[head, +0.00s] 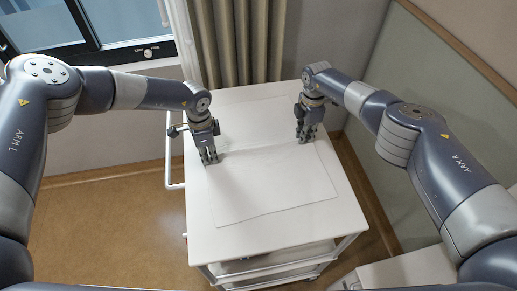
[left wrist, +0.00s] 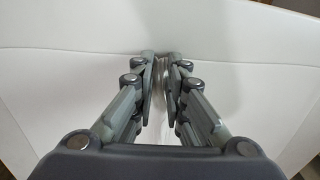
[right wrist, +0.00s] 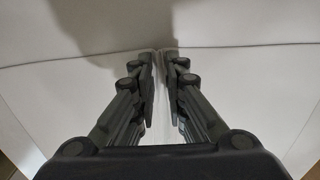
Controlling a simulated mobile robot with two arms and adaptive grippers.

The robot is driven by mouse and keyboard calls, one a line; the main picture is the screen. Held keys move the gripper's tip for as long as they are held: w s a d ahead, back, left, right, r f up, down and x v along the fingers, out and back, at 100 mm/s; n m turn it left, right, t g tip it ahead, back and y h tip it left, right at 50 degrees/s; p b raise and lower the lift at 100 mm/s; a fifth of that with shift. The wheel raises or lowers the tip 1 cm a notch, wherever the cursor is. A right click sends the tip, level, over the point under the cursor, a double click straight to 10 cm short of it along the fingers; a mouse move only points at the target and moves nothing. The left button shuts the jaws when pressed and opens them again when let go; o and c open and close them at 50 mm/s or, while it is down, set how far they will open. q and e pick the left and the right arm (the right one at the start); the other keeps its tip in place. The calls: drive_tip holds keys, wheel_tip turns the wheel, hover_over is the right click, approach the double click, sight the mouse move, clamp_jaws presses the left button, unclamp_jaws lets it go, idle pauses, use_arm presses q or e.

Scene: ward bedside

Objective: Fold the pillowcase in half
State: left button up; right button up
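The white pillowcase (head: 268,186) lies on the top of a white trolley (head: 262,236). Its near part is flat, and a raised crease or edge runs across it between my two grippers. My left gripper (head: 209,160) points down at the left end of this line, its fingers close together with pale cloth pinched between them in the left wrist view (left wrist: 160,62). My right gripper (head: 304,138) is at the right end in the same way, with a pale strip between its fingers in the right wrist view (right wrist: 160,62). The fingers hide the gripped cloth in the head view.
A curtain (head: 238,42) and a window (head: 125,20) are behind the trolley. A white rail (head: 169,160) runs along its left side. A green-grey panel (head: 440,110) stands at the right. Bare trolley top shows around the cloth, mostly at the near side.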

use_arm(q)
drive_tip(key=shift+f, duration=0.15)
clamp_jaws()
use_arm(e)
drive_tip(key=shift+f, duration=0.15)
clamp_jaws()
